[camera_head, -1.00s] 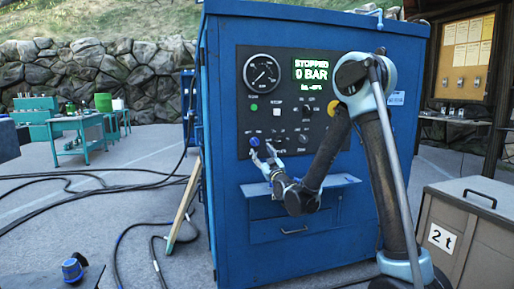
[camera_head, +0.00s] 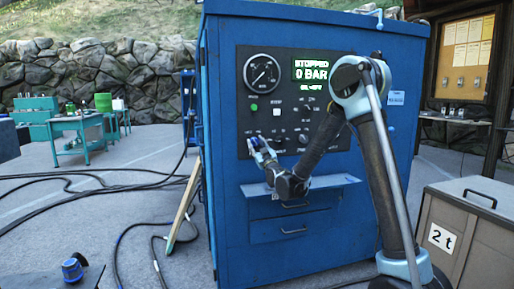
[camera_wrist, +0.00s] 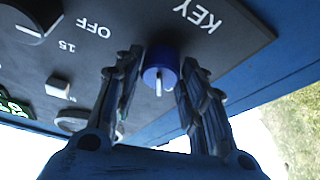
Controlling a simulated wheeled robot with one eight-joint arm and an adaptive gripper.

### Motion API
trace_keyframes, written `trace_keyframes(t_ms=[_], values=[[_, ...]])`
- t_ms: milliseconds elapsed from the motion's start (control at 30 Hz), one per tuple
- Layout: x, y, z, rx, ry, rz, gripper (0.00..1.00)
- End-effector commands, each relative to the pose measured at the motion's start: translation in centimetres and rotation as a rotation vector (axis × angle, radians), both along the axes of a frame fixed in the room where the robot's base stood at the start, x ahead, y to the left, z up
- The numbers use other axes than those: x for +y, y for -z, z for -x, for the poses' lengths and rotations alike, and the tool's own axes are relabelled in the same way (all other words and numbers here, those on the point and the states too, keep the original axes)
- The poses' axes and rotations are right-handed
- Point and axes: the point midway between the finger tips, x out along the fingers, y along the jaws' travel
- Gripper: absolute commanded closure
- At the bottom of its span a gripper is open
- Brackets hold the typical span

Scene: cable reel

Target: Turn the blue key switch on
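The blue key switch (camera_wrist: 160,66) sits on the dark control panel beside the printed word KEY in the wrist view. A pale key bar stands out from its middle. My gripper (camera_wrist: 157,82) is open, with one finger on each side of the switch. Small gaps show between the fingers and the knob, mainly on the left. In the head view my gripper (camera_head: 258,145) is at the panel's lower left and mostly hides the switch. The panel display (camera_head: 311,70) reads STOPPED and 0 BAR.
The panel is on a tall blue cabinet (camera_head: 300,240) with a shelf (camera_head: 335,182) below my gripper. Other knobs and buttons (camera_head: 277,113) lie close by. A brown box (camera_head: 470,225) marked 2t stands at right. Black cables lie on the ground at left.

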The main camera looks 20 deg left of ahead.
Motion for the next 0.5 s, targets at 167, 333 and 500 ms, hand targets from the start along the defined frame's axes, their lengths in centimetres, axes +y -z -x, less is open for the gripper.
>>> trace_keyframes(t_ms=[167,333,500], values=[[-0.01,0.00,0.00,0.000,0.000,0.000,0.90],[0.00,0.00,0.00,0.004,0.000,-0.007,0.90],[0.02,0.02,0.01,0.027,0.000,-0.044,0.90]])
